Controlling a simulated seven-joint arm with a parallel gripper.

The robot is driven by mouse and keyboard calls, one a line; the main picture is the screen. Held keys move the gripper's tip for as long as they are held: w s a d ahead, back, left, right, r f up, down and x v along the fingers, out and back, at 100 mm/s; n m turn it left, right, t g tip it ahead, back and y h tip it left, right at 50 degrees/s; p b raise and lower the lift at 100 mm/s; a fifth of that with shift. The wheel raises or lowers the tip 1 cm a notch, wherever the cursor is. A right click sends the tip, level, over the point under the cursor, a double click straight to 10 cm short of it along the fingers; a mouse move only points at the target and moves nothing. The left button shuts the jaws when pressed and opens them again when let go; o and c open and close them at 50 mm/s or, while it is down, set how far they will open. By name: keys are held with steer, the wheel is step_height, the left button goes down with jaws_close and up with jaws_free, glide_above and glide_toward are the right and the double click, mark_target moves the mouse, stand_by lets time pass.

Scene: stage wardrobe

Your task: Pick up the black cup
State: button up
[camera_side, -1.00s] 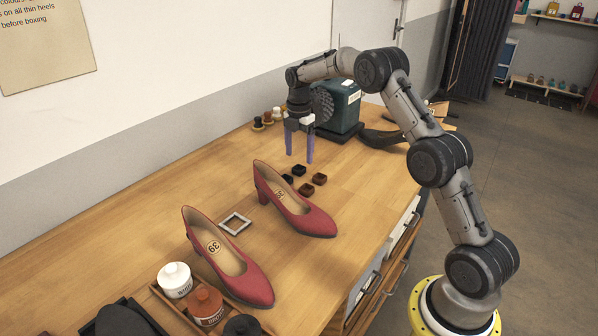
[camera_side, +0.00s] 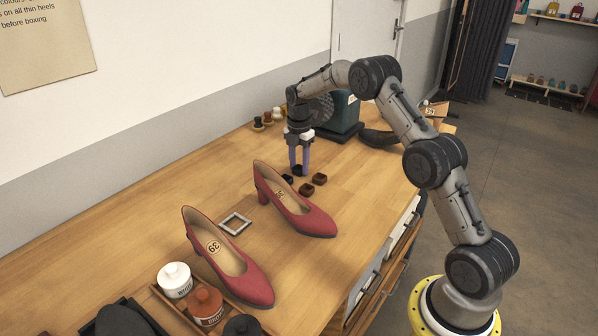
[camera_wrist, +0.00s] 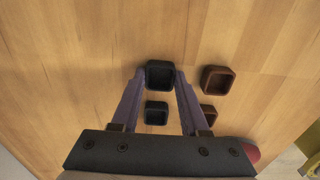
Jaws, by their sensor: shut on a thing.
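My gripper (camera_side: 299,168) is lowered to the table and shut on a small square black cup (camera_side: 299,170), with one finger on each side of it. In the wrist view the held black cup (camera_wrist: 160,74) sits between the purple fingertips. A second black cup (camera_wrist: 156,113) stands just apart from it, between the fingers lower in the wrist view and outside their grip; it also shows in the side view (camera_side: 287,179). Two brown cups (camera_side: 320,178) (camera_side: 306,189) stand beside them on the right. I cannot tell whether the held cup touches the table.
Two red heeled shoes (camera_side: 298,213) (camera_side: 230,262) stand on the wooden table nearer the camera, with a small grey square frame (camera_side: 235,223) between them. A dark green machine (camera_side: 343,115) stands behind my gripper. Lidded jars (camera_side: 174,280) are at the front left.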

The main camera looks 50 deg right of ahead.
jaws_close()
steer(key=shift+r, duration=0.1)
